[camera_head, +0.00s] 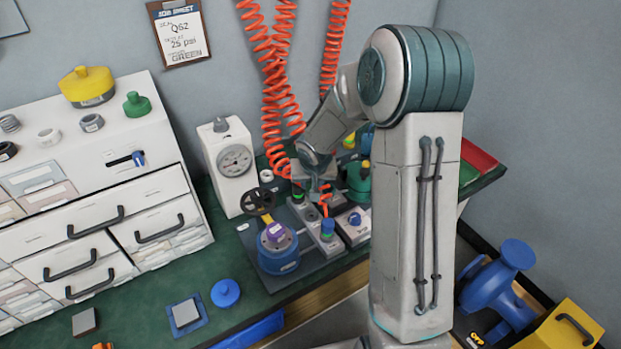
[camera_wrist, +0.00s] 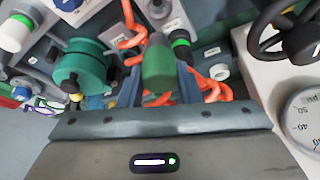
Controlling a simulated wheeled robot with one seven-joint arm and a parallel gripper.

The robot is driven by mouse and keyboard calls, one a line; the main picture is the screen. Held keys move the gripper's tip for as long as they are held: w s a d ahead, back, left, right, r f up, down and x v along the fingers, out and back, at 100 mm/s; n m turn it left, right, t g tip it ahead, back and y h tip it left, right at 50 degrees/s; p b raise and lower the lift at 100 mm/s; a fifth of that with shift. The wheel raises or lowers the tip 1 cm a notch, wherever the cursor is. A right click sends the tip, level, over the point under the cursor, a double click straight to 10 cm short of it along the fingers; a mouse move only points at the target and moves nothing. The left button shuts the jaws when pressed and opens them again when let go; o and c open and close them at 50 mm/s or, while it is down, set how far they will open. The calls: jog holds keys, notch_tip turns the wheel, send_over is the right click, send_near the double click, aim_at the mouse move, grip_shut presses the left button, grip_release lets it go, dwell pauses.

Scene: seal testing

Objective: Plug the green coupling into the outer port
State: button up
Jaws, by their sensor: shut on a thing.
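My gripper (camera_wrist: 159,82) is shut on the green coupling (camera_wrist: 158,62), which sits between the two fingers in the wrist view, with orange coiled hose (camera_wrist: 214,88) around it. A black port with a bright green ring (camera_wrist: 180,43) lies just beyond and right of the coupling, apart from it in the picture. In the head view my gripper (camera_head: 320,188) is over the back of the grey port block (camera_head: 326,243), and the coupling is hard to make out. A green-ringed port (camera_head: 298,194) stands at the block's back end. I cannot tell which port is the outer one.
A white gauge box (camera_head: 229,170) and a black handwheel (camera_head: 258,202) stand left of my gripper. A blue flanged body (camera_head: 278,252) is in front, with a blue-topped fitting (camera_head: 327,227) beside it. A teal body (camera_wrist: 82,67) is close left in the wrist view.

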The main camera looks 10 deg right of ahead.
jog(key=shift+a+f+b, duration=0.1)
jog(key=shift+f+b, duration=2)
jog(key=shift+f, duration=0.5)
jog(key=shift+f+b, duration=1.45)
jog(key=shift+b, duration=0.35)
jog(key=o, duration=1.1)
jog(key=p+v, duration=0.3)
jog(key=v, duration=1.1)
jog(key=shift+p, duration=0.4)
